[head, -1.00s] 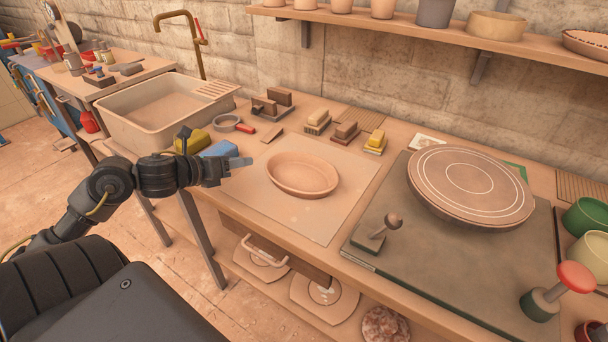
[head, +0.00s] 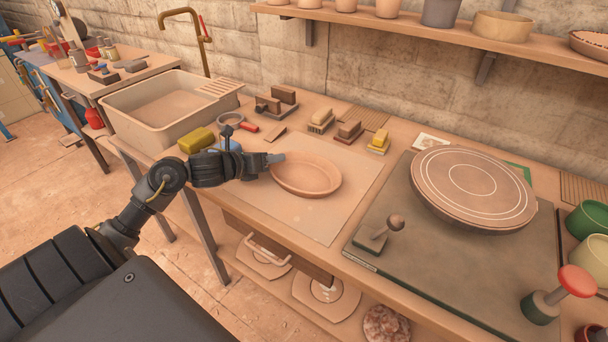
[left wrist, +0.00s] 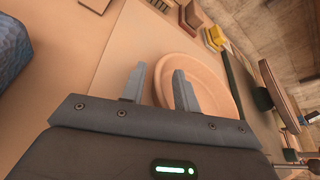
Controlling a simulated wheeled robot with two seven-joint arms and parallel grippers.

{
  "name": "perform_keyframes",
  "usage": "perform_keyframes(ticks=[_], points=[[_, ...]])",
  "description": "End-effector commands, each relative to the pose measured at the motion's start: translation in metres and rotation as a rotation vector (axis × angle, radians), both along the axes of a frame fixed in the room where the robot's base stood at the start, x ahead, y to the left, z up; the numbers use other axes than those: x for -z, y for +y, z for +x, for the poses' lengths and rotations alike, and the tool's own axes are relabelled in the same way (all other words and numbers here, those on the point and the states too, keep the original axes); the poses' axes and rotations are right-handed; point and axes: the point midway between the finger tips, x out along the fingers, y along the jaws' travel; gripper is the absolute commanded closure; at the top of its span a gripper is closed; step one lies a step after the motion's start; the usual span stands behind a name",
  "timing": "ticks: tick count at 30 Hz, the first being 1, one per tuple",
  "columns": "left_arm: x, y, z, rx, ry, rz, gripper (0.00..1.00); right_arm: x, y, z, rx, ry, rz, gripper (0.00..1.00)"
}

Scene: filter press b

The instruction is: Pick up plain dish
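The plain dish (head: 308,174) is a shallow oval clay-coloured dish lying on a pale board (head: 300,218) on the bench. My left gripper (head: 276,157) is at the dish's left rim in the head view. In the left wrist view its two fingers (left wrist: 159,72) stand apart with a gap between them, and one finger overlaps the dish in the picture. I cannot tell whether a finger touches the rim. My right gripper is not in view.
A round banding wheel (head: 473,185) and a knobbed stamp (head: 378,233) stand on the dark mat at the right. Small blocks and brushes (head: 320,122) line the back. A sink (head: 170,108) and yellow sponge (head: 196,140) are at the left. The board's front is clear.

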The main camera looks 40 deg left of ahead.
Motion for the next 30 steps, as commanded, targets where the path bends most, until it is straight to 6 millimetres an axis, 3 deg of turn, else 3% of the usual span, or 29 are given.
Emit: perform_keyframes(ticks=[8,15,30], points=[[0.001,-0.001,0.002,0.000,0.000,0.001,0.71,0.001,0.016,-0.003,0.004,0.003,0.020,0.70],[0.001,0.000,0.002,0.001,0.001,0.001,1.00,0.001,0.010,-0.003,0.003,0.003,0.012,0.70],[-0.001,-0.001,0.002,0.003,0.001,0.002,1.00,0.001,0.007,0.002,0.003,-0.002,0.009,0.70]])
